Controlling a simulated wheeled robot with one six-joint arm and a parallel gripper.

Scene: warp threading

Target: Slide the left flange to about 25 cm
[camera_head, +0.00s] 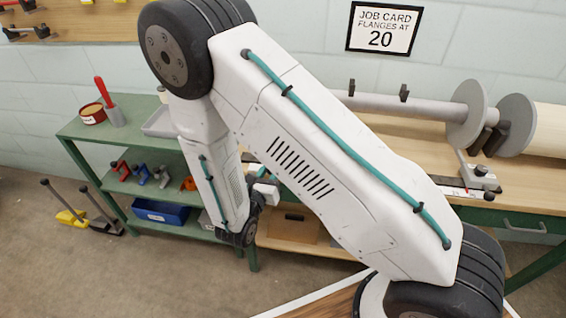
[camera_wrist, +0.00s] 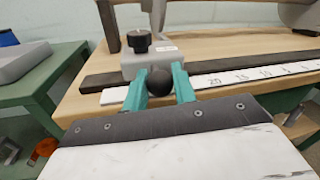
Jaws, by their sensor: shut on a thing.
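In the wrist view, the two teal fingers of my gripper (camera_wrist: 160,90) are shut on a round black knob (camera_wrist: 159,80). The knob is at the front of a grey sliding block (camera_wrist: 153,58), which has a black screw knob (camera_wrist: 139,40) on top. A pale upright (camera_wrist: 157,14) rises behind the block; the flange above it is cut off by the frame. The block sits on the rail by a white scale (camera_wrist: 235,77), left of its 20 mark. The exact reading is hidden by block and fingers. In the head view my arm hides the gripper's contact.
In the head view, two grey discs (camera_head: 467,115) stand on the shaft (camera_head: 430,107) at right, above another block (camera_head: 478,178). A job card (camera_head: 382,30) reads "flanges at 20". A green shelf unit (camera_head: 110,134) with tools stands left of the bench.

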